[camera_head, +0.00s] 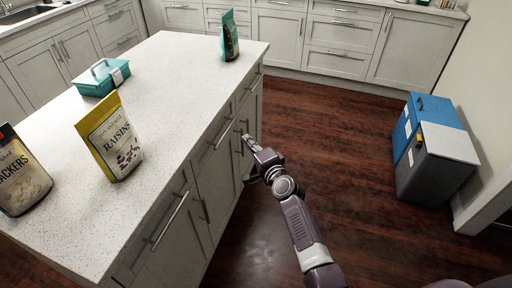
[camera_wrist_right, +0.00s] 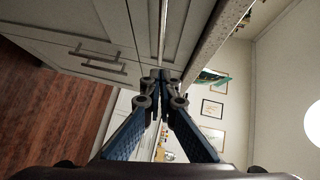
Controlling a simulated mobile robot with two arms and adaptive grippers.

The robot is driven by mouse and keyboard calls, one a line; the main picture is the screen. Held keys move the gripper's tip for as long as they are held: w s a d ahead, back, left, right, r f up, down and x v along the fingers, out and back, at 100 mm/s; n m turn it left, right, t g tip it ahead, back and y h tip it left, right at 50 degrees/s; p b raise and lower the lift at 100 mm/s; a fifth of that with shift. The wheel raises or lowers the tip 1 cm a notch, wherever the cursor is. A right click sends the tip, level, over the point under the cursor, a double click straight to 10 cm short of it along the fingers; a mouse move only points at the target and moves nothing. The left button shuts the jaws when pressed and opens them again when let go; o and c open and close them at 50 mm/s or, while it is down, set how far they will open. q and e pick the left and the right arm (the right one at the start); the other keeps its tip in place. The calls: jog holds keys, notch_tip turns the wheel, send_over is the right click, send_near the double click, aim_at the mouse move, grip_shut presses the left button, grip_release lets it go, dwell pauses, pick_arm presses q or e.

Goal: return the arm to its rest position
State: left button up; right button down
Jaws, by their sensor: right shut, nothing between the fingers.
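My right gripper (camera_head: 249,144) is in front of the island's cabinet doors, just below the counter edge, at the end of my right arm. In the right wrist view its blue fingers (camera_wrist_right: 160,84) meet at the tips with nothing between them. It is close to the cabinet fronts (camera_wrist_right: 90,40); I cannot tell whether it touches them. My left gripper is not in view.
The island counter (camera_head: 180,75) holds a raisins bag (camera_head: 110,137), a crackers bag (camera_head: 20,172), a teal container (camera_head: 103,77) and a teal bag (camera_head: 229,36). Blue (camera_head: 425,112) and grey (camera_head: 436,165) bins stand at right. The wooden floor (camera_head: 340,140) between is clear.

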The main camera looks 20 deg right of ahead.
jog(key=s+f+n+g+h, duration=0.1)
jog(key=s+f+n+g, duration=0.3)
jog(key=s+f, duration=1.15)
jog(key=s+f+n+g, duration=0.4)
jog(key=s+f, duration=0.8)
jog(key=f, duration=0.7)
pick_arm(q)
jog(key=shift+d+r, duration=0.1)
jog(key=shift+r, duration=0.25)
pick_arm(e)
jog(key=s+d+f+n+g, duration=0.2)
jog(key=s+f, duration=0.3)
jog(key=s, duration=0.7)
jog(key=s+d+f+n+g+h, duration=0.1)
jog(key=s+f, duration=0.4)
jog(key=s, duration=0.7)
jog(key=s+d+f+n+g, duration=0.4)
jog(key=s+f+n, duration=0.1)
jog(key=s, duration=0.8)
jog(key=shift+d+f+n+h, duration=0.3)
jog(key=shift+f+h, duration=0.1)
jog(key=shift+f, duration=0.15)
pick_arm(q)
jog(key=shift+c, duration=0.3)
